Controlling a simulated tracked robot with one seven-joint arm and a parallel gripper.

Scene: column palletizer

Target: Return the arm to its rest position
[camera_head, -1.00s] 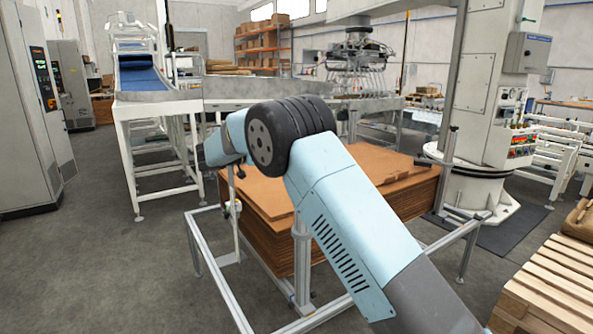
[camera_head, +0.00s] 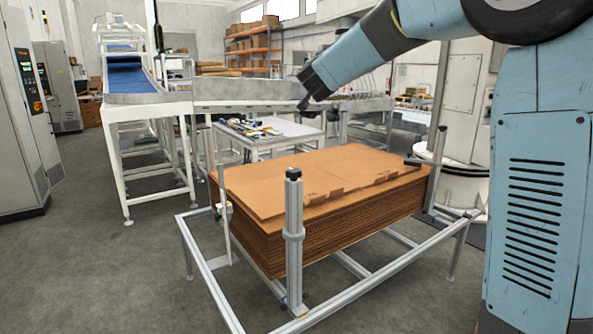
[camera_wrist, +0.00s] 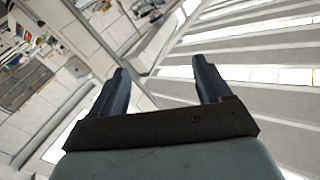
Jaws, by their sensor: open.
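My gripper (camera_wrist: 160,75) shows in the wrist view as two dark fingers standing apart with nothing between them. In the head view my light blue arm rises at the right side of the picture and reaches left across the top. The dark end of this visible arm section (camera_head: 312,85) is above and behind the cardboard stack, clear of it.
A stack of flat brown cardboard (camera_head: 330,180) sits inside a low metal frame (camera_head: 345,298) with a grey post (camera_head: 293,235). A conveyor (camera_head: 150,98) stands behind at left, with grey cabinets (camera_head: 20,130) at far left. Open floor lies at front left.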

